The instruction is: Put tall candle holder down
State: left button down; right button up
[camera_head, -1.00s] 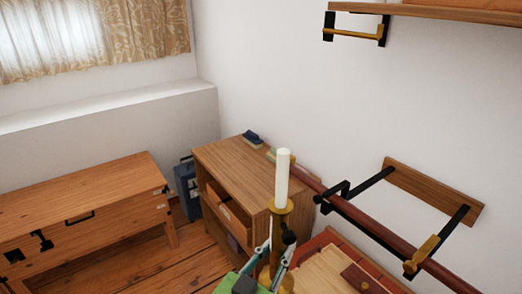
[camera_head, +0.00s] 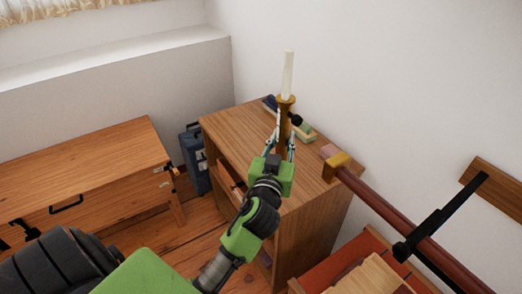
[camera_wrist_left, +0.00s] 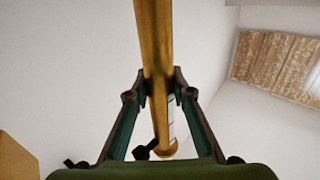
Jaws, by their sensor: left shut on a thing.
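The tall candle holder (camera_head: 286,103) is brass-coloured, with a white candle (camera_head: 288,75) upright in its top. It appears close to upright in the head view, in front of the wooden cabinet's top (camera_head: 235,132). My left gripper (camera_head: 284,132) is shut on its shaft. In the left wrist view the gold shaft (camera_wrist_left: 155,45) runs between the fingers of the left gripper (camera_wrist_left: 160,88). The gripper hides the holder's lower end in the head view, so I cannot tell whether it touches the cabinet. My right gripper is not in view.
A dark blue item (camera_head: 270,103) and a green-and-tan block (camera_head: 303,133) lie on the cabinet's back edge. A wall rail (camera_head: 385,208) with a brass end stands close on the right. A wooden bench (camera_head: 90,180) is at the left. The cabinet top's front left is clear.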

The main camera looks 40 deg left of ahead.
pick_arm(q)
jog(key=shift+w+a+f, duration=0.1)
jog(key=shift+w+a, duration=0.4)
jog(key=shift+a, duration=0.25)
jog(key=w+a+f+b, duration=0.2)
jog(key=w+a+f, duration=0.4)
jog(key=a+f, duration=0.5)
jog(key=shift+w+a+f, duration=0.2)
jog(key=shift+w+f, duration=0.2)
jog(key=shift+f, duration=0.5)
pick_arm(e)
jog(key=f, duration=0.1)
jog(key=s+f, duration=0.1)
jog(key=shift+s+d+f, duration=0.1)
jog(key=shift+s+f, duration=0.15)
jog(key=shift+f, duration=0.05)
